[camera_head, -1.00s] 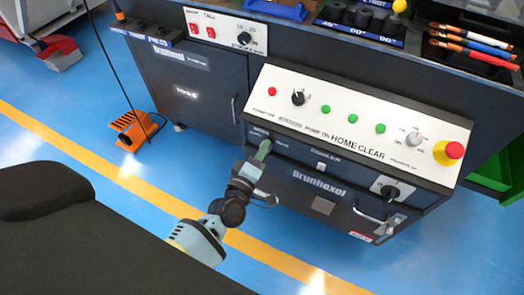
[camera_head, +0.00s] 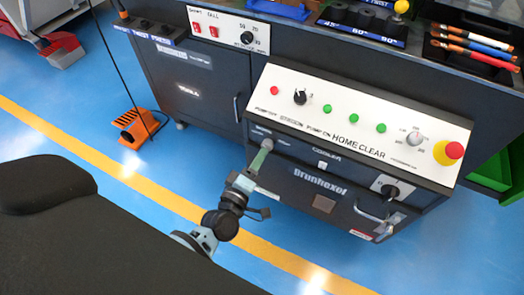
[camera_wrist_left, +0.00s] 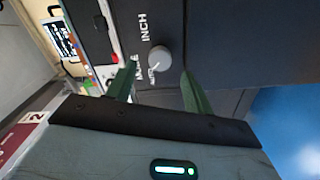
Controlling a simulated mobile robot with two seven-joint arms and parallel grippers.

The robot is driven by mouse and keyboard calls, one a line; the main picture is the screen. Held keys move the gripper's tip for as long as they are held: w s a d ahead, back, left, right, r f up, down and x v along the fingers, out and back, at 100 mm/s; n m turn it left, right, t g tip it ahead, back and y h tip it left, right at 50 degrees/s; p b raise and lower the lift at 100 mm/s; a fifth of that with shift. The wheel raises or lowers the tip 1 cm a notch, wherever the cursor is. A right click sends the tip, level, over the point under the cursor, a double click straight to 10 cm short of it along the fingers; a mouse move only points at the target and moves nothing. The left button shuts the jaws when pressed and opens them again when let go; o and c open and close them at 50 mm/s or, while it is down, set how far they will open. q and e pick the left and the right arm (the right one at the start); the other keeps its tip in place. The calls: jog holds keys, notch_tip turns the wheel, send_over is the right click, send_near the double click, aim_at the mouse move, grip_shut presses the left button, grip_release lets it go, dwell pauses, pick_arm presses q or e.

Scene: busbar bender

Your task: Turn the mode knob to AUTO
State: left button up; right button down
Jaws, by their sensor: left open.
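The mode knob (camera_head: 267,144) is a small round grey knob at the left end of the dark front panel below the white control panel. In the left wrist view the knob (camera_wrist_left: 161,57) shows from close up, with INCH and MODE lettering beside it. A pale pointer mark is on its lower left side, near small lettering that is hard to read. My left gripper (camera_head: 261,156) is open, with green fingers just short of the knob. In the wrist view the gripper's fingers (camera_wrist_left: 159,78) stand apart, one on each side below the knob, and hold nothing. My right gripper is out of view.
The white panel (camera_head: 350,95) above carries a black knob, green buttons and a red emergency stop (camera_head: 453,151). A drawer handle (camera_head: 374,213) sticks out lower right. An orange foot pedal (camera_head: 136,128) stands on the blue floor at left. The floor before the cabinet is clear.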

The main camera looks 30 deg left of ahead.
pick_arm(q)
jog(key=s, duration=0.3)
jog(key=shift+s, duration=0.35)
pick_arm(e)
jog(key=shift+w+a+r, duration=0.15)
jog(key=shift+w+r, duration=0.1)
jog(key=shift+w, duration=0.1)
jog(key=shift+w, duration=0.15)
